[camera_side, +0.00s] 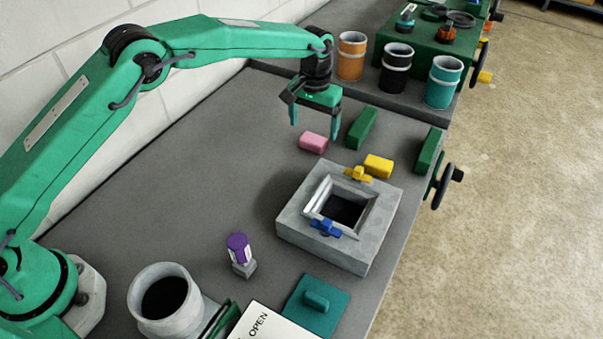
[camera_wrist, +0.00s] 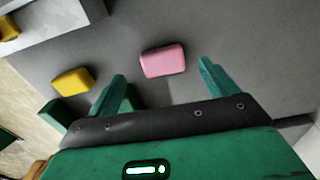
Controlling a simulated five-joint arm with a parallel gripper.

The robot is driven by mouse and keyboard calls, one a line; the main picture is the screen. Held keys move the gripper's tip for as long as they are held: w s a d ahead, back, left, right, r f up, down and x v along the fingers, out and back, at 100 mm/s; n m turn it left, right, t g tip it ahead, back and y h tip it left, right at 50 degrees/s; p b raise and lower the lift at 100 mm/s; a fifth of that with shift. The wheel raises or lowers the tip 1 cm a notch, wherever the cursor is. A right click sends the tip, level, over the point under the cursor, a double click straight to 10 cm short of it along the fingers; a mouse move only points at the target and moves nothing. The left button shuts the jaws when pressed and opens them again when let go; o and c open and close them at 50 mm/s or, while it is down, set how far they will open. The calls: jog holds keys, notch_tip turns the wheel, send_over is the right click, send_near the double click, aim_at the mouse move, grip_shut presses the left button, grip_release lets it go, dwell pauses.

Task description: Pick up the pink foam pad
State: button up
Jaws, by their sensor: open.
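The pink foam pad (camera_side: 313,142) lies on the grey bench top in the side view, just below my gripper. My gripper (camera_side: 315,132) is open and empty, with its green fingers pointing down above the pad. In the wrist view the pink pad (camera_wrist: 163,60) lies beyond the fingertips and between their lines. My gripper's two fingers (camera_wrist: 161,70) are spread apart there, and neither appears to touch the pad.
A yellow block (camera_side: 378,166) and a green block (camera_side: 361,128) lie close to the pad. Another green block (camera_side: 428,151) sits near the bench edge. A grey square duct box (camera_side: 340,215) stands nearer the camera. Cans (camera_side: 397,70) stand behind. Bench left of the pad is clear.

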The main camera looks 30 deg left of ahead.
aim_at(311, 141)
jog(key=shift+s+a+f, duration=0.1)
jog(key=shift+f, duration=1.2)
jog(key=shift+s+a+f, duration=0.1)
jog(key=shift+f, duration=1.15)
jog(key=c, duration=1.1)
jog(key=shift+o, duration=0.2)
jog(key=shift+r, duration=0.15)
jog(key=shift+w+r, duration=0.1)
jog(key=shift+r, duration=0.4)
notch_tip(311, 141, up, 3)
jog(key=shift+d+r, duration=0.1)
jog(key=s+d+r, duration=0.2)
jog(key=s, duration=0.1)
jog(key=s+d+r, duration=0.2)
jog(key=s+d, duration=0.1)
jog(key=s+d+r, duration=0.2)
jog(key=s, duration=0.1)
jog(key=shift+d+r, duration=0.2)
jog(key=shift+r, duration=0.05)
jog(key=shift+a, duration=0.15)
